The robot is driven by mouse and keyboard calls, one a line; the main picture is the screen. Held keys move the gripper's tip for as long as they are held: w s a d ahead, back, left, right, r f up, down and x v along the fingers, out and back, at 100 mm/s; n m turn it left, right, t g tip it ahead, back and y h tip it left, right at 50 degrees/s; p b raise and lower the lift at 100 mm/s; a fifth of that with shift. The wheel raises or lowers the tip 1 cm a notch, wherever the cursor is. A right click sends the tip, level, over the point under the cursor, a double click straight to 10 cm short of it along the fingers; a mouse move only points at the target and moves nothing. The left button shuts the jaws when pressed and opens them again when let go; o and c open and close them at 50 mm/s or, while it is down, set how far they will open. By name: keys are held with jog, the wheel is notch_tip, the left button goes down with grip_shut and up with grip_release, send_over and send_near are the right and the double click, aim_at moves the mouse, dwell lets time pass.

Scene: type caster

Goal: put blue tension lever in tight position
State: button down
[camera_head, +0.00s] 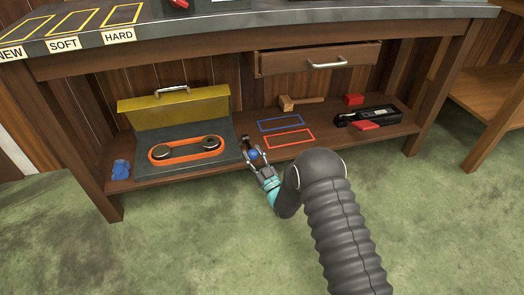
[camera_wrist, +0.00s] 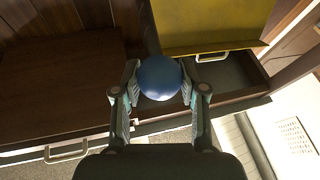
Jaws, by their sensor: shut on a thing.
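The blue ball knob of the tension lever (camera_head: 253,154) is at the right side of the grey belt machine (camera_head: 228,150) on the lower shelf. In the wrist view the blue knob (camera_wrist: 160,78) sits between my two fingers and hides what is behind it. My gripper (camera_head: 256,158) is shut on it, and its fingers (camera_wrist: 159,70) touch it on both sides. An orange belt (camera_head: 187,150) runs around two dark pulleys on the machine. The yellow cover (camera_head: 175,107) stands raised behind them. The lever's shaft is mostly hidden, so its exact angle cannot be told.
A blue item (camera_head: 121,169) lies at left. A drawer (camera_head: 318,59) hangs above. Open floor lies in front.

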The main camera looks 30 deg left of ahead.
jog(key=shift+f, duration=0.15)
jog(key=c, duration=0.6)
grip_release()
jog(key=shift+c, duration=0.2)
jog(key=shift+d, duration=0.1)
jog(key=v, duration=1.1)
jog(key=shift+s+d+f, duration=0.2)
jog(key=shift+d, duration=0.1)
jog(key=shift+f, duration=0.1)
